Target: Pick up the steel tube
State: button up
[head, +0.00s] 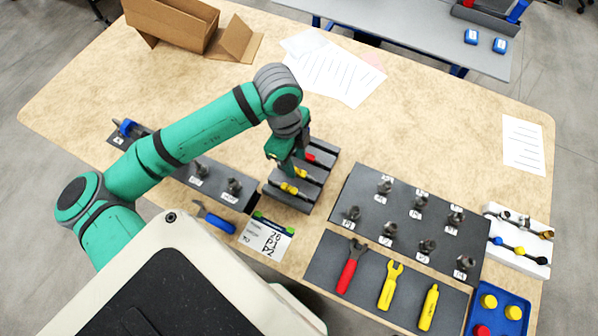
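My gripper (290,166) is in the middle of the table, above or at a grey slotted rack (300,199) that holds yellow and red pieces. The arm hides part of this rack, and the fingers are too small to tell whether they are open or hold anything. I cannot tell for certain which thing is the steel tube. Metallic pieces (504,215) lie on a white holder (517,253) at the right. Several grey metal fittings (386,187) stand on a dark labelled board (405,210), apart from my gripper.
A red-handled tool (347,275), yellow wrench (390,285) and yellow tool (429,307) lie on a front mat. A blue tray (497,313) is front right. A cardboard box (175,28) and papers (335,70) are at the back.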

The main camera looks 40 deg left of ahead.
aim_at(298, 171)
jog(key=shift+w+d+f, duration=0.1)
jog(key=shift+f, duration=1.1)
jog(key=shift+w+d+f, duration=0.1)
jog(key=shift+f, duration=1.05)
grip_shut()
jog(key=shift+r, duration=0.15)
